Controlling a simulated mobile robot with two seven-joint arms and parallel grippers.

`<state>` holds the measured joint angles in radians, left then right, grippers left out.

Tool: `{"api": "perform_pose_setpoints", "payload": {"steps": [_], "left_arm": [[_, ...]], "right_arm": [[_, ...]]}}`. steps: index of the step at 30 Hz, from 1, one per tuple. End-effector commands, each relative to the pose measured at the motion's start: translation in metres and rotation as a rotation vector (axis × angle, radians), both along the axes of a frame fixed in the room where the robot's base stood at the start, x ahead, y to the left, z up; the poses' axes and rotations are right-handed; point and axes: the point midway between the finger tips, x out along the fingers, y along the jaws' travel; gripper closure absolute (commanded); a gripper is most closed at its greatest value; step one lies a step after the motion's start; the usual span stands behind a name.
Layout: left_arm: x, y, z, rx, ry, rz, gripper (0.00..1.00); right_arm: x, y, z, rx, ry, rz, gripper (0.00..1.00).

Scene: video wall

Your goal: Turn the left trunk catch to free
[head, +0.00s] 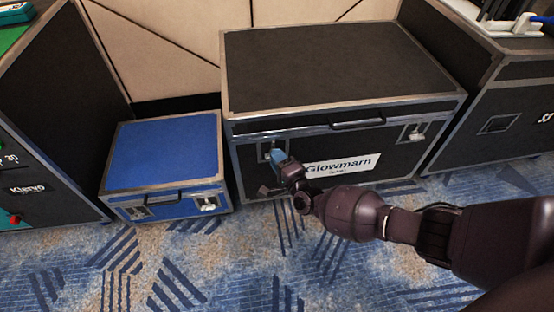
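The black trunk (325,65) with metal edges and a white "Glowmarn" label (345,166) stands against the wall, lid shut. Its left catch (264,150) is on the front near the left end, partly hidden behind my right gripper. Its right catch (415,133) shows clear near the right end. My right gripper (273,174) comes in from the right and is right at the left catch. I cannot tell whether it touches the catch, how far its fingers are apart, or which way the catch is turned. My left gripper is out of view.
A low blue case (165,150) stands left of the trunk. A tall dark case (60,100) is at far left. Another dark case (500,124) stands close at the right with white and blue items on top. Patterned blue carpet (190,265) lies open in front.

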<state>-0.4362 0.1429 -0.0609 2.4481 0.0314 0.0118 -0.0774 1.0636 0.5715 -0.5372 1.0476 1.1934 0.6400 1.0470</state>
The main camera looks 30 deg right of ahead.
Motion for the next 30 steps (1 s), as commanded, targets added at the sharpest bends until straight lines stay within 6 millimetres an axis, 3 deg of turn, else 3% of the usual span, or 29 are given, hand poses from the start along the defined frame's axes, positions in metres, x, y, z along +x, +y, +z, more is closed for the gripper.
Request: {"api": "perform_pose_setpoints", "payload": {"steps": [4,10,22,30], "left_arm": [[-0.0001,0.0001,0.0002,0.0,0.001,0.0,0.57],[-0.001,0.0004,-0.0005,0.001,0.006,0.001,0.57],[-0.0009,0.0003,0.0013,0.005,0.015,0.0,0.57],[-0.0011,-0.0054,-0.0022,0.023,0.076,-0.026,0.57]], "right_arm": [[-0.0001,-0.0001,0.0002,0.0,0.0,0.0,0.7],[-0.0003,0.0,0.0001,0.0,0.0,0.0,1.0],[0.0,0.0001,0.0018,-0.033,0.01,0.0,1.0],[0.002,0.0005,0.0082,-0.182,0.048,-0.002,1.0]]}}
